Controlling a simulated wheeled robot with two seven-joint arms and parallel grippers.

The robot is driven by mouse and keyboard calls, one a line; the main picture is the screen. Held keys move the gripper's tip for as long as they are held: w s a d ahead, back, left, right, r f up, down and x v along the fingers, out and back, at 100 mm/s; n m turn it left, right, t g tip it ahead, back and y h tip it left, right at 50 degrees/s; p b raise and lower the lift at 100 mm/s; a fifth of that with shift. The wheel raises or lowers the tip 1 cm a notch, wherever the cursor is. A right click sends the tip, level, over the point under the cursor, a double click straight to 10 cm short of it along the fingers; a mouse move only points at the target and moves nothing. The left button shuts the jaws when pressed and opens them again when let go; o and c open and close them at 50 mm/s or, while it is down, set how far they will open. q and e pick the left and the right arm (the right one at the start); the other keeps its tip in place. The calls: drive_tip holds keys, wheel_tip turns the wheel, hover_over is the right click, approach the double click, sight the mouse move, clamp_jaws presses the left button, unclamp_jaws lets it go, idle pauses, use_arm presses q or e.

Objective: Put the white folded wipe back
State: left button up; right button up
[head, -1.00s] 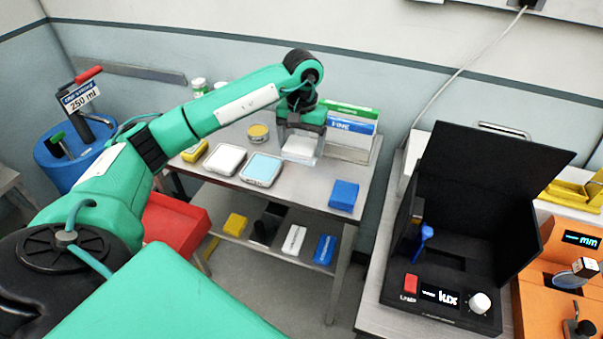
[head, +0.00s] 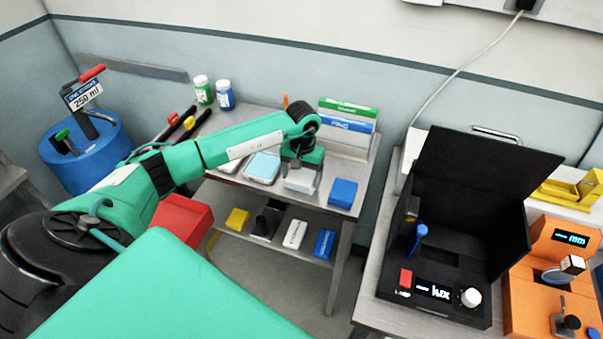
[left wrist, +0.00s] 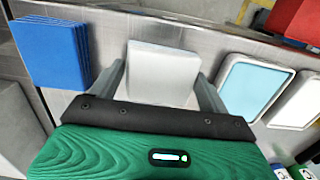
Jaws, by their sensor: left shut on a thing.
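The white folded wipe (head: 300,180) is held in my left gripper (head: 301,170), low over the steel cart's top. In the left wrist view the wipe (left wrist: 163,72) sits between the two fingers of my left gripper (left wrist: 163,88), which are shut on it. Whether it touches the cart top I cannot tell. A blue folded stack (head: 343,193) lies just right of it, and it also shows in the left wrist view (left wrist: 52,50). A light-blue-topped tray (head: 262,168) lies to the left. My right gripper is not in view.
A rack with green and blue boxes (head: 347,123) stands behind the gripper. The lower shelf (head: 270,255) holds yellow, black, white and blue items. A black lux box (head: 440,260) stands on the right bench. Two bottles (head: 225,95) stand at the back left.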

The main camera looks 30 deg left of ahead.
sight(302, 176)
use_arm(q)
drive_tip(key=shift+f, duration=0.1)
drive_tip(key=o, duration=0.9)
drive_tip(key=shift+c, duration=0.2)
drive_tip(key=shift+w+r+b, duration=0.1)
drive_tip(key=shift+r+b, duration=0.2)
drive_tip(key=shift+r, duration=0.1)
wheel_tip(302, 176, up, 12)
drive_tip(key=b, duration=0.4)
drive_tip(key=shift+w+f, duration=0.2)
drive_tip(key=shift+f, duration=0.05)
drive_tip(key=shift+f, duration=0.1)
